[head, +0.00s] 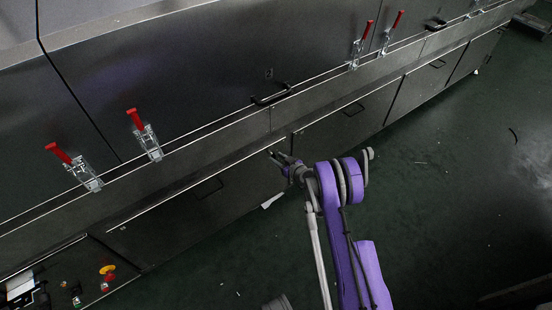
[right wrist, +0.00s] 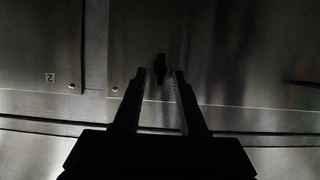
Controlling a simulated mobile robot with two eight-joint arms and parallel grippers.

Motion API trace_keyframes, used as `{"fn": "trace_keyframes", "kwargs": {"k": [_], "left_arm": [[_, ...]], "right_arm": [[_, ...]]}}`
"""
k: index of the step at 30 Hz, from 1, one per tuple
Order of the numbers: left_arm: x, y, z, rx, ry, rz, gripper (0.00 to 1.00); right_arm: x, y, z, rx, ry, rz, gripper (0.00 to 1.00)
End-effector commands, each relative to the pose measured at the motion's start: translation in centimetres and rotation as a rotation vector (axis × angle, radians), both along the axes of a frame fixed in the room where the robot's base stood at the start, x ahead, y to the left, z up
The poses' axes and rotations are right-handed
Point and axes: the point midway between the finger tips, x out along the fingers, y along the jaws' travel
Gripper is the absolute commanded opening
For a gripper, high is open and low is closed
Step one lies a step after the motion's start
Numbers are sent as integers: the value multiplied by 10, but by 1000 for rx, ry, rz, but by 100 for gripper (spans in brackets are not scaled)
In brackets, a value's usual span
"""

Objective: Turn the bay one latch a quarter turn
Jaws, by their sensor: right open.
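My right gripper (head: 275,156) is open in front of the steel lower panels of the dryer. In the right wrist view its two dark fingers (right wrist: 161,74) point at the panel, apart from each other. A small dark upright latch (right wrist: 161,66) shows in the gap between the fingertips. I cannot tell whether the fingers touch it, and its number is not readable. In the head view I cannot make out this latch near the gripper. My left gripper is not in view.
Red-handled clamps (head: 141,133) line the upper edge, with a black bar handle (head: 271,95) between them. A control box with a red button (head: 107,279) stands at the lower left. A small label (right wrist: 50,77) sits left of the latch. The green floor (head: 440,200) is mostly clear.

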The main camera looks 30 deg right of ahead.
Motion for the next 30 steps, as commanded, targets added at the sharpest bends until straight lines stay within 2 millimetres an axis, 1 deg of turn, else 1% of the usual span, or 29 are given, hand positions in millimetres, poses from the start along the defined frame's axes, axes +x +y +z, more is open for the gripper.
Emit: {"fn": "trace_keyframes", "kwargs": {"k": [1,4,12,13,17,18,20,30], "left_arm": [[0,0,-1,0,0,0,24],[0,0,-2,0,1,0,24],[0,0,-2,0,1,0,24],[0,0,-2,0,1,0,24],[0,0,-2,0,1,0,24],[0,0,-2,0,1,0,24],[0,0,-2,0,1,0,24],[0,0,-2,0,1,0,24]], "right_arm": [[5,1,-2,0,0,1,41],[10,1,-4,0,0,0,41],[11,1,-4,0,0,0,41],[11,1,-4,0,0,0,39],[11,1,-4,0,0,0,16],[11,1,-4,0,0,0,9],[11,1,-4,0,0,0,0],[11,1,-4,2,0,0,0]]}}
